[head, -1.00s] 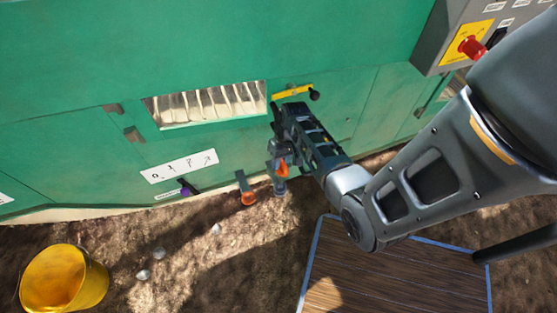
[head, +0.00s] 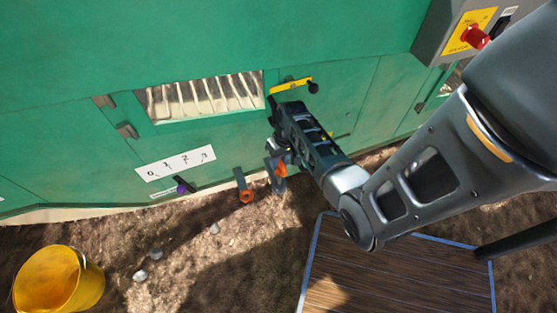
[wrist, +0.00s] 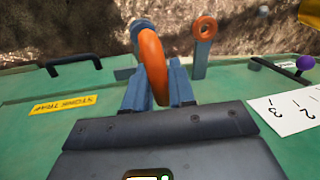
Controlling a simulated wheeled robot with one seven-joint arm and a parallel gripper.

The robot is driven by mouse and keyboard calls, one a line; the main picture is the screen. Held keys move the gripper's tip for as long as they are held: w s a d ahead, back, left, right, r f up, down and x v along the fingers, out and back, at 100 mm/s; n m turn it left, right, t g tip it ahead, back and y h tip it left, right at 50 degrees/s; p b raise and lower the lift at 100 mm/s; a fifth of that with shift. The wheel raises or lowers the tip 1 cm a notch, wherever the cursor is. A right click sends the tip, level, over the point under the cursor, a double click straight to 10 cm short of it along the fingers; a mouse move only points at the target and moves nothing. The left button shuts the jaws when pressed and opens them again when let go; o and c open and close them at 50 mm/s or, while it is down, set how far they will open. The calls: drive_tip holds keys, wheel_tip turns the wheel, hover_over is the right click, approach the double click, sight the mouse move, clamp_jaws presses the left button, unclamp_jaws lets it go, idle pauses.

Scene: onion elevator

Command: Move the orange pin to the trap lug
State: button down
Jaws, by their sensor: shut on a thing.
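The orange pin (wrist: 152,65) shows in the wrist view as a thick orange loop upright between the two blue-grey fingers of my gripper (wrist: 158,88). It also shows as a small orange piece in the head view (head: 280,169). My gripper (head: 277,158) is shut on it, close to the lower green panel. A grey lug (wrist: 143,29) shows just behind the pin, partly hidden by it; I cannot tell whether the pin is in it. A second grey lug with an orange ring (head: 246,195) stands to the left, also visible in the wrist view (wrist: 204,30). A yellow "STONE TRAP" label (wrist: 62,104) is on the panel.
A black handle (wrist: 73,68) is near the label. A purple-knobbed lever (head: 183,187) sits under a white 0–3 scale (head: 175,163). A yellow bucket (head: 60,281) stands on the ground at left. Bare soil lies below.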

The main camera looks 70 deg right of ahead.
sight(279, 171)
drive_tip(key=shift+f+b, duration=1.4)
drive_tip(key=shift+b, duration=0.05)
drive_tip(key=shift+f+b, duration=1.3)
drive_tip(key=shift+f, duration=0.7)
drive_tip(key=c, duration=0.9)
unclamp_jaws()
drive_tip(key=shift+o, duration=0.2)
drive_tip(key=r, duration=0.2)
drive_tip(key=r+p, duration=0.1)
drive_tip(key=r, duration=0.2)
drive_tip(key=s+d+r+p, duration=0.1)
drive_tip(key=r, duration=0.1)
drive_tip(key=shift+r, duration=0.3)
